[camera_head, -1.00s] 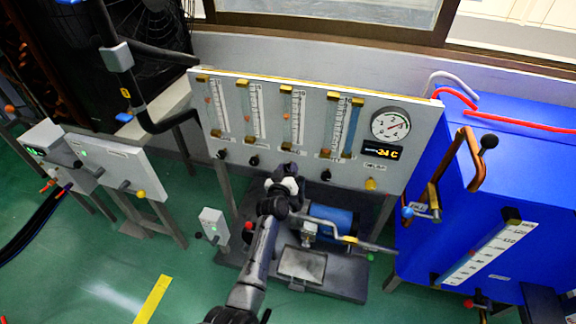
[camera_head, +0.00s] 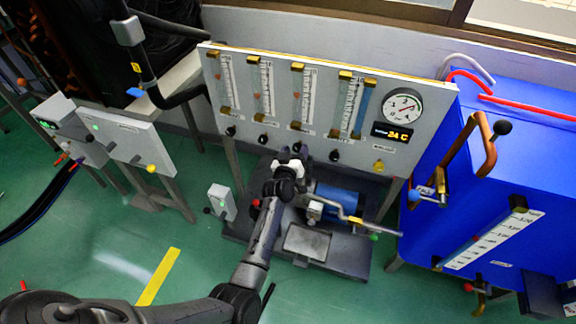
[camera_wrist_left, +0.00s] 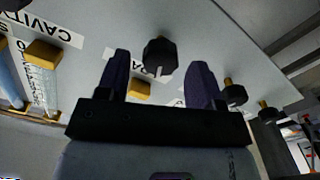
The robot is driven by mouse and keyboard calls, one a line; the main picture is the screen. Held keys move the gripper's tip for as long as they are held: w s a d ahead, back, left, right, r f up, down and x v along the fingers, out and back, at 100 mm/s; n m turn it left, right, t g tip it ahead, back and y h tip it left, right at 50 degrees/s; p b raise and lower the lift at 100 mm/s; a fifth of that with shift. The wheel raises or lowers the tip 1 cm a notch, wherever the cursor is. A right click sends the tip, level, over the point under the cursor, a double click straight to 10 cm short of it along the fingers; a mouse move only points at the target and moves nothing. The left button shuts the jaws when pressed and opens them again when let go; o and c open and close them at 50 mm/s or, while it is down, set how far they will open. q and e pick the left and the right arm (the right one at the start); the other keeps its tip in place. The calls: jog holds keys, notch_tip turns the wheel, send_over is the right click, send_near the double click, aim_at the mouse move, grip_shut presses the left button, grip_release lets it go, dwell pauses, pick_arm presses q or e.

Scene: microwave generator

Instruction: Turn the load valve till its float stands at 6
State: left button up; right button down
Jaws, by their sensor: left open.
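The flowmeter panel (camera_head: 279,100) stands upright ahead, with several clear tubes and a row of black valve knobs below them. My left gripper (camera_head: 292,158) is at the panel's lower edge, by the third knob from the left (camera_head: 298,148). In the left wrist view the open gripper (camera_wrist_left: 158,82) has its fingers on either side of a black knob (camera_wrist_left: 160,56), with gaps on both sides. The label behind it is partly hidden, so I cannot tell whether this is the load valve. The float readings are too small to read. My right gripper is not in view.
A pump with a blue motor (camera_head: 338,203) sits below the panel. The blue cabinet (camera_head: 470,200) with a copper pipe (camera_head: 463,150) stands close on the right. A round gauge (camera_head: 403,106) is on the panel. Green floor is clear in front on the left.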

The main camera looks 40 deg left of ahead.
pick_arm(q)
jog(key=p+v, duration=0.4)
jog(key=v, duration=0.8)
jog(key=shift+s+d+p, duration=0.15)
jog(key=shift+p, duration=0.25)
